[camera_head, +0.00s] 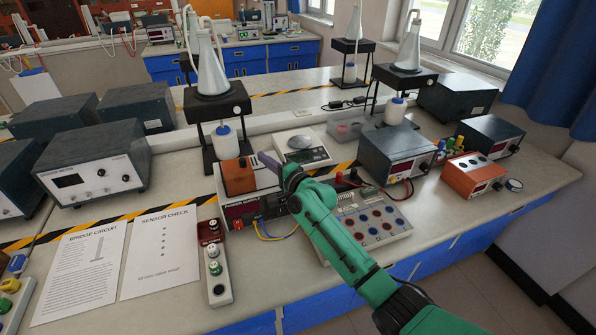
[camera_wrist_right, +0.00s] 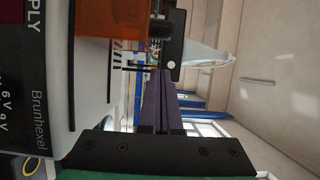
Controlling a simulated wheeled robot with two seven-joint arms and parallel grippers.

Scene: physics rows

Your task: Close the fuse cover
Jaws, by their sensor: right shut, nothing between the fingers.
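The fuse cover (camera_head: 239,176) looks like an orange, see-through piece on top of the power supply (camera_head: 232,214). How far it stands open is hard to tell. In the right wrist view the orange cover (camera_wrist_right: 108,18) fills part of the top edge, beside the power supply's lettered front (camera_wrist_right: 35,85). My right gripper (camera_head: 268,160) has purple fingers and is shut and empty. It is just right of the cover, above the power supply's right side. In the wrist view its fingers (camera_wrist_right: 158,85) lie together below the orange cover; contact cannot be told. My left gripper is not in view.
A digital scale (camera_head: 302,152) stands behind my gripper. A panel with knobs and sockets (camera_head: 372,222) lies under my right forearm. A stand with a flask (camera_head: 208,75) is behind the power supply. Printed sheets (camera_head: 82,262) lie left; a small socket block (camera_head: 217,284) is in front.

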